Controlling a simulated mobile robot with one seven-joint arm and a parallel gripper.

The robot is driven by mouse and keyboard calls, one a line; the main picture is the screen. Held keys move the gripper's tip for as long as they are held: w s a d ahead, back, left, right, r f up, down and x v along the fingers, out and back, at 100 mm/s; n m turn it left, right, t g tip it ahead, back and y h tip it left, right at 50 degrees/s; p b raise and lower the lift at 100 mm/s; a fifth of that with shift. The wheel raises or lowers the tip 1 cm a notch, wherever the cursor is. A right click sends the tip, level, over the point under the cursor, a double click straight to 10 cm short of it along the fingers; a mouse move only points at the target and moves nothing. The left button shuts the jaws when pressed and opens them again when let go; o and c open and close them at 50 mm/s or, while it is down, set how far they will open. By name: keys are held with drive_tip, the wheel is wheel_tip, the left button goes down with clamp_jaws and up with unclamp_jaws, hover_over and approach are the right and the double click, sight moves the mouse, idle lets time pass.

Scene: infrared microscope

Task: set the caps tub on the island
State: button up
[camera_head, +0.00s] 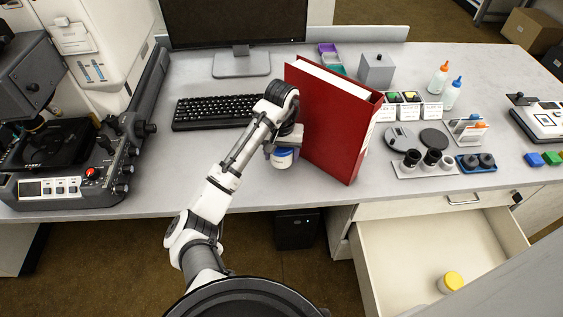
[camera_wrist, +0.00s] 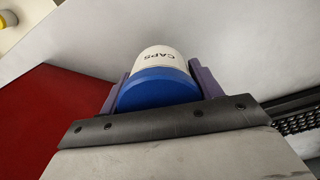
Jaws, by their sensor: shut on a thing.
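The caps tub (camera_head: 284,158) is a small white tub with a blue lid. In the wrist view the tub (camera_wrist: 158,62) shows the word CAPS on its side, with the blue lid toward the camera. My gripper (camera_head: 283,146) is shut on it, with a finger on each side of the tub in the wrist view (camera_wrist: 157,85). The tub is over the front part of the grey desk (camera_head: 230,190), just left of the red binder (camera_head: 335,125). I cannot tell whether it touches the desktop. I cannot pick out the island for certain.
The keyboard (camera_head: 215,112) lies left of my gripper, and the microscope (camera_head: 60,130) stands at the far left. An open drawer (camera_head: 400,255) at right holds a yellow-lidded tub (camera_head: 450,282). Eyepieces (camera_head: 431,157) and bottles (camera_head: 438,80) stand right of the binder.

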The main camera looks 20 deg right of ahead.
sight(281, 162)
drive_tip(key=shift+f, duration=2)
drive_tip(key=o, duration=1)
drive_tip(key=shift+f, duration=0.15)
wheel_tip(281, 162, up, 12)
drive_tip(key=shift+r+p, duration=0.15)
drive_tip(key=shift+p, duration=0.3)
